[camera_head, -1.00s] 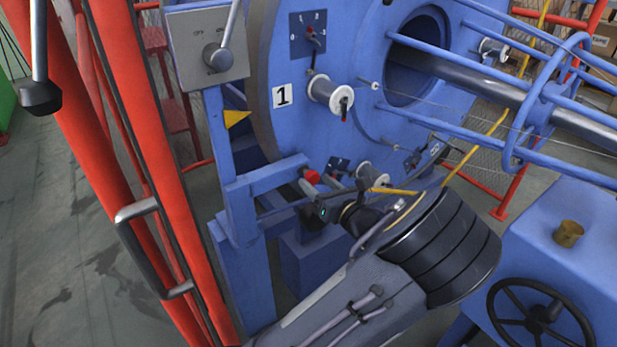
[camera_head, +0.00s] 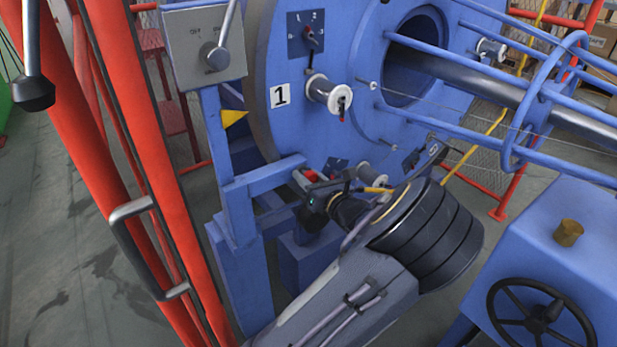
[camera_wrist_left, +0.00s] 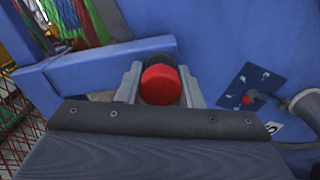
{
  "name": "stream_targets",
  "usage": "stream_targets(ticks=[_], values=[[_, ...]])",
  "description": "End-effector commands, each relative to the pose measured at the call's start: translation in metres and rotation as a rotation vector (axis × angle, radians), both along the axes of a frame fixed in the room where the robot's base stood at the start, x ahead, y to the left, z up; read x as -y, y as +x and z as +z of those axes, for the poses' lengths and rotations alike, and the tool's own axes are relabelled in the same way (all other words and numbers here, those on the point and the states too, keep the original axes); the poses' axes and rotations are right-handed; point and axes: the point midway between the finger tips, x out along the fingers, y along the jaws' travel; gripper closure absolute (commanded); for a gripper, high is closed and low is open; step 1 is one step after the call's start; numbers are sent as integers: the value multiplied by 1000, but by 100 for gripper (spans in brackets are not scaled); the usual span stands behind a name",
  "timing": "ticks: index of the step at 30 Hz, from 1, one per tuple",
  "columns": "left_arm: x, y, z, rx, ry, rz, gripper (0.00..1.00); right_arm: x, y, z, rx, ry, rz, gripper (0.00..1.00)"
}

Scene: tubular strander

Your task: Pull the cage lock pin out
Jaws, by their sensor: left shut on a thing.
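The cage lock pin shows its red round knob (camera_wrist_left: 160,84) in the left wrist view, between the two grey fingers of my left gripper (camera_wrist_left: 159,88). The fingers are shut on the knob from both sides. In the head view the red of the pin (camera_head: 309,176) shows only in part at the end of the blue bracket arm, with my left gripper (camera_head: 318,180) over it. The shaft of the pin and its hole are hidden, so I cannot tell how deep it sits. My right gripper is not in view.
The blue bracket (camera_head: 262,172) stands beside the big blue cage disc (camera_head: 352,130) marked 1, with white spools. A red frame post with a grey handle (camera_head: 130,209) is at the left. A blue box with a black handwheel (camera_head: 541,313) is at the lower right.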

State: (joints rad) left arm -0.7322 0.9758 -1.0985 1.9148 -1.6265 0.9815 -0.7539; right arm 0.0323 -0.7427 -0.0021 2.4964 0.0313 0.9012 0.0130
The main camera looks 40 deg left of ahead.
Motion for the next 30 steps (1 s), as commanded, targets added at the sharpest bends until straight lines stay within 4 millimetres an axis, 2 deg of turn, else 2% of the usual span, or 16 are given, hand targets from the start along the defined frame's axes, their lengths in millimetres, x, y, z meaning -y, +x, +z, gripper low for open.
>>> stream_targets(ticks=[5,12,20,21,25,30], values=[[2,0,1,0,0,0,100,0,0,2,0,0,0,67],[31,-8,3,-2,-1,-3,100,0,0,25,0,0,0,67],[34,-10,-1,1,-1,0,100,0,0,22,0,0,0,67],[34,-10,-1,1,-1,0,63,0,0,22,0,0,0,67],[33,-10,-1,1,0,0,46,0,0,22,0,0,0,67],[33,-10,0,1,0,0,45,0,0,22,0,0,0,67]])
